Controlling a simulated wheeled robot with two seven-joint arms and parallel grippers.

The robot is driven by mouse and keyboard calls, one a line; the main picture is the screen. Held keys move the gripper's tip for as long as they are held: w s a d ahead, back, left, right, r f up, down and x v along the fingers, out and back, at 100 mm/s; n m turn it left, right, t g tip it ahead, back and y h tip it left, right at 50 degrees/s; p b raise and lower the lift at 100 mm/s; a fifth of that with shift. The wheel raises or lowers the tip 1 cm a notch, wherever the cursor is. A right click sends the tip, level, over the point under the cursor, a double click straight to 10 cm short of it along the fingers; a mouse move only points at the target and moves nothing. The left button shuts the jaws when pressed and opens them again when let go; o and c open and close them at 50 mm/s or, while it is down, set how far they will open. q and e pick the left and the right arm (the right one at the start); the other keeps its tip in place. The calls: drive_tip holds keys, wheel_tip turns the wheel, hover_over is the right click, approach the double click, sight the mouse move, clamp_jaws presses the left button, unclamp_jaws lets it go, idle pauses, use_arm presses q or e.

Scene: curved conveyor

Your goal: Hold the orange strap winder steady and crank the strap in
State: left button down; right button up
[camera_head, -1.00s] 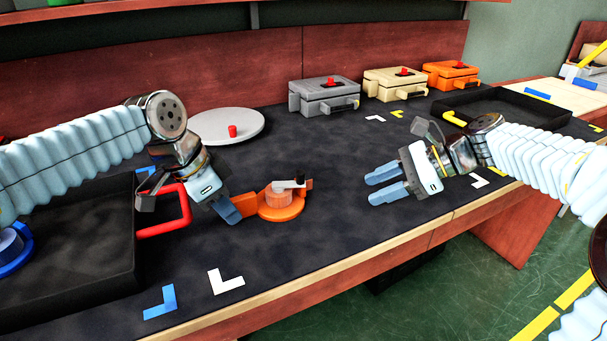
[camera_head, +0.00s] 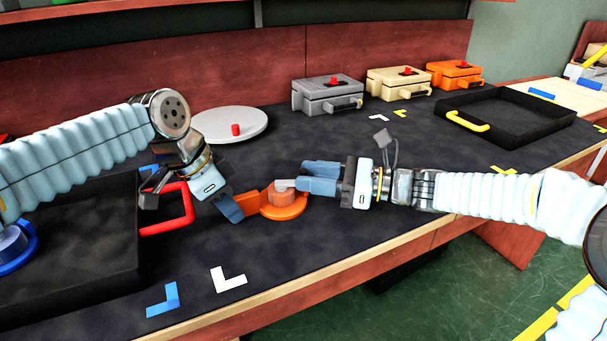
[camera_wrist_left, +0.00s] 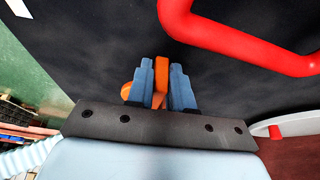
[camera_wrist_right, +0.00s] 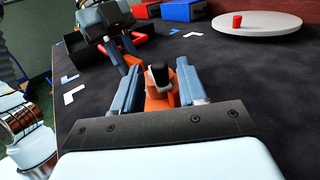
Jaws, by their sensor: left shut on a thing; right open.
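The orange strap winder (camera_head: 290,211) lies flat on the dark worktop with its orange strap coil (camera_head: 279,197) on top. My left gripper (camera_head: 236,211) is shut on the winder's orange handle tab, which shows between its blue fingers in the left wrist view (camera_wrist_left: 161,84). My right gripper (camera_head: 305,178) is open at the winder's right side. In the right wrist view, the crank's dark knob (camera_wrist_right: 159,74) stands between the two open fingers, apart from both as far as I can see. The right fingers hide part of the crank in the head view.
A black tray with a red handle (camera_head: 172,210) is beside my left gripper. A round grey turntable (camera_head: 215,124) with a red knob stands behind. Grey (camera_head: 327,95), beige and orange boxes line the back. Another black tray (camera_head: 520,120) is at right.

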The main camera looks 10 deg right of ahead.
drive_tip(key=shift+x, duration=1)
drive_tip(key=shift+c, duration=0.4)
clamp_jaws()
drive_tip(key=shift+g, duration=0.3)
